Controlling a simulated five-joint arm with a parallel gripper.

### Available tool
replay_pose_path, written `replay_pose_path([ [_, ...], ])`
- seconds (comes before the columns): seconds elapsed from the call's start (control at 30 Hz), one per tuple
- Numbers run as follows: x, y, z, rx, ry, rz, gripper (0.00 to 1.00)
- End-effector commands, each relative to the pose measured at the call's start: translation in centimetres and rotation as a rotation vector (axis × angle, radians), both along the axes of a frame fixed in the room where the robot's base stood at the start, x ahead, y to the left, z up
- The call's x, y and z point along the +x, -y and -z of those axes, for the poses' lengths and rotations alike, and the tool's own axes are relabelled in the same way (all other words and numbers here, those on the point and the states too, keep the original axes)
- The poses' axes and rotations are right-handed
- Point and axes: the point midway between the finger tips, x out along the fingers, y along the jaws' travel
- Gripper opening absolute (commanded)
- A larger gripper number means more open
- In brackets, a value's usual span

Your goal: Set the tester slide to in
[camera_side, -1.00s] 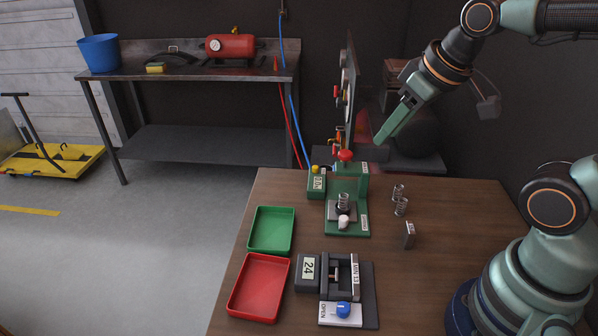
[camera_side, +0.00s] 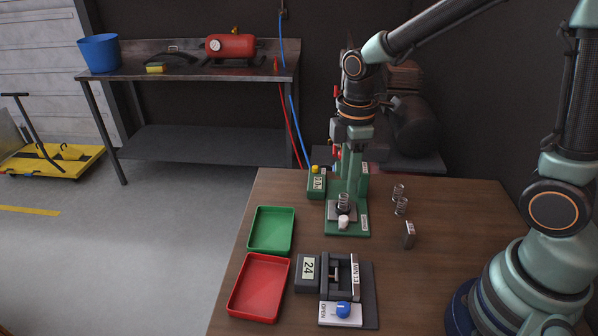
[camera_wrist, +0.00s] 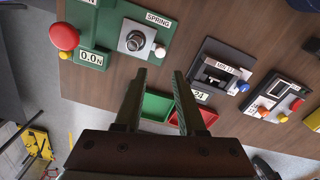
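The green spring tester (camera_side: 362,205) stands at the back of the table; its base and SPRING label (camera_wrist: 158,20) show in the wrist view. A grey plate (camera_side: 332,212) with a coil spring (camera_side: 343,202) on it lies in front of the tester's column. A white knob (camera_side: 343,222) is at the plate's front edge; the wrist view shows this knob (camera_wrist: 160,50) uncovered. The tester's red knob (camera_wrist: 65,36) is at upper left in the wrist view. My gripper (camera_wrist: 159,71) is open and empty, pointing down. In the side view its green fingers blend with the column.
The tester's display (camera_side: 317,183) reads about 0.0 N. A green tray (camera_side: 271,230) and red tray (camera_side: 259,287) lie left. A dark gauge (camera_side: 340,275) with a blue knob (camera_side: 343,309) is in front. Loose springs (camera_side: 400,206) and a small labelled block (camera_side: 409,235) stand right.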

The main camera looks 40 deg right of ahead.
Motion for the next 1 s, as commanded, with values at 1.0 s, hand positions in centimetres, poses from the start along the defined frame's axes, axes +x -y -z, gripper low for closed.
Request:
replay_pose_path([
  [1.0,0.0,0.0,11.0,0.0,0.001,0.003,0.39],
])
